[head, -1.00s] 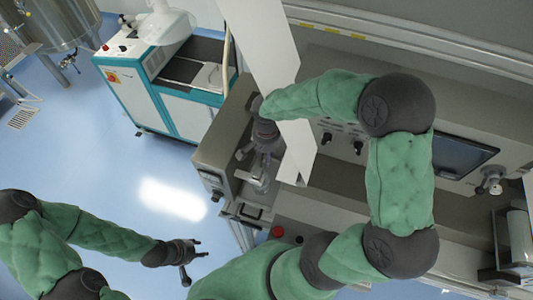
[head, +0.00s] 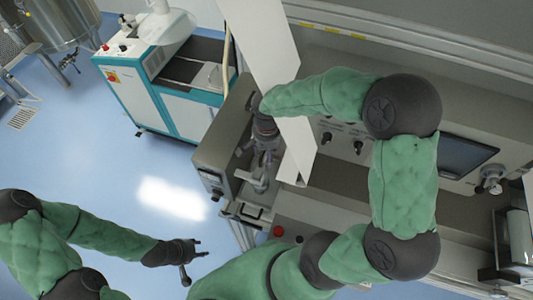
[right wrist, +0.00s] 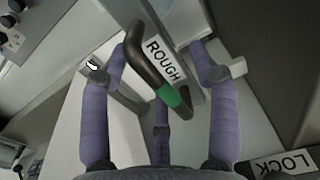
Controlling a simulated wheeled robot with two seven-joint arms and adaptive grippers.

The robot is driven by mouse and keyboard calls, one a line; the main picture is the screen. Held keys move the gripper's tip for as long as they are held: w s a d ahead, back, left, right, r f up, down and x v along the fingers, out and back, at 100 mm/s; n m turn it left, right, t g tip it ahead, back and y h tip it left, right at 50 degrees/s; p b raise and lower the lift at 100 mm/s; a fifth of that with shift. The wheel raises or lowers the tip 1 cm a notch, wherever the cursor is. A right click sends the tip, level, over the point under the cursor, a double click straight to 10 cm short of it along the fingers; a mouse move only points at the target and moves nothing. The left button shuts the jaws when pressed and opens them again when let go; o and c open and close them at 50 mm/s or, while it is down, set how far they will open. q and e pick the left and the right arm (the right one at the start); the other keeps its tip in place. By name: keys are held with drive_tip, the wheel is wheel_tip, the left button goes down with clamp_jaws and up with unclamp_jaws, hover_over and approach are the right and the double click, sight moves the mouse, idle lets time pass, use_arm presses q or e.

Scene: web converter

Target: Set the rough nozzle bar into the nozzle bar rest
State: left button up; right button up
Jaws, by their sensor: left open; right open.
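The rough nozzle bar shows in the right wrist view as a dark bar (right wrist: 135,50) with a white "ROUGH" label and a green band near its lower end. It lies tilted between the spread fingers of my right gripper (right wrist: 160,78), which is open. Whether any finger touches it is unclear. In the head view my right gripper (head: 264,158) is over the recess at the machine's left end, where the bar cannot be made out. My left gripper (head: 190,262) is open and empty over the floor. I cannot identify the nozzle bar rest for certain.
A white web (head: 270,50) hangs down close beside my right gripper. A "LOCK" label (right wrist: 290,164) shows at lower right in the wrist view. A teal and white cabinet (head: 185,107) stands at the back left. Blue floor (head: 110,165) around my left gripper is clear.

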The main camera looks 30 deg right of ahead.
wheel_tip(320, 180, up, 11)
drive_tip(key=shift+f, duration=0.15)
drive_tip(key=shift+s, duration=0.1)
idle(0.6)
